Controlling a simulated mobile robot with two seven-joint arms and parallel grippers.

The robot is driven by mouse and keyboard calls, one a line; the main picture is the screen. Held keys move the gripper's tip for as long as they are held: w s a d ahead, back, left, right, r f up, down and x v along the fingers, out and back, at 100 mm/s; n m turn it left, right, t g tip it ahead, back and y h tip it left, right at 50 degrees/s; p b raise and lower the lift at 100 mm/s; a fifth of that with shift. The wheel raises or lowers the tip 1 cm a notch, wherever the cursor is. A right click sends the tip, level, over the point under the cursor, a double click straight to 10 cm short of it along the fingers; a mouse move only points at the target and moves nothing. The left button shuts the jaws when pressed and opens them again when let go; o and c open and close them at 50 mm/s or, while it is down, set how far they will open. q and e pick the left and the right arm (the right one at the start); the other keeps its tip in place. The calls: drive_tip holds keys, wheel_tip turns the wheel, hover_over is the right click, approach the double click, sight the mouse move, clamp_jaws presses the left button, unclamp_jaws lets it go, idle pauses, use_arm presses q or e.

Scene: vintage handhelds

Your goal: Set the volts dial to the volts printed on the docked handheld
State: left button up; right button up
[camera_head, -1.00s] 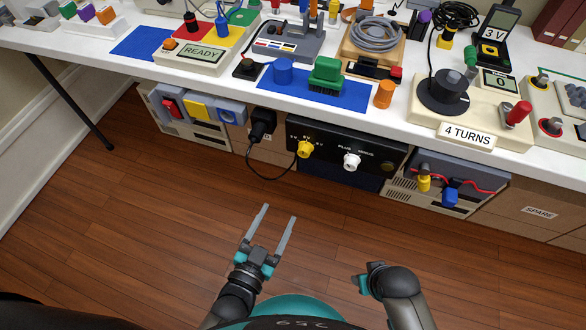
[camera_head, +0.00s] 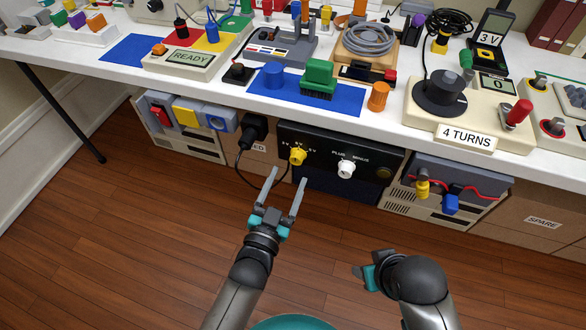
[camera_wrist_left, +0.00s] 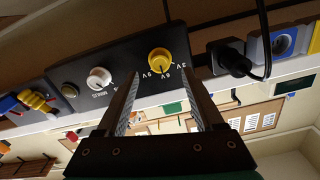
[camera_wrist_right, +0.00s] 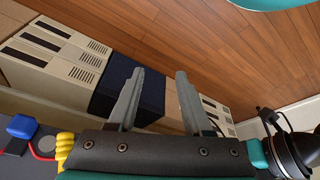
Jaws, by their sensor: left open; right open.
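The yellow volts dial (camera_head: 297,156) is on the front of a black box (camera_head: 320,143) under the table, with volt marks around it. It also shows in the left wrist view (camera_wrist_left: 160,60), where its exact setting is hard to read. A dark upright handheld (camera_head: 494,35) at the back right of the table carries a "3 V" label (camera_head: 489,36). My left gripper (camera_head: 288,175) is open and empty, just below and in front of the dial; the fingers look apart from it. My right gripper (camera_wrist_right: 158,78) is open and empty, low over the floor.
A white knob (camera_head: 346,169) sits right of the dial on the same box. A black plug (camera_head: 252,130) with a hanging cord is just left of it. A grey box (camera_head: 458,177) with yellow and blue parts stands further right. The table edge overhangs; the floor in front is clear.

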sight(295, 162)
use_arm(q)
drive_tip(key=shift+b+x, duration=0.8)
drive_tip(key=shift+x, duration=1.55)
use_arm(e)
drive_tip(key=shift+t, duration=0.4)
drive_tip(key=shift+r, duration=2.05)
use_arm(q)
clamp_jaws()
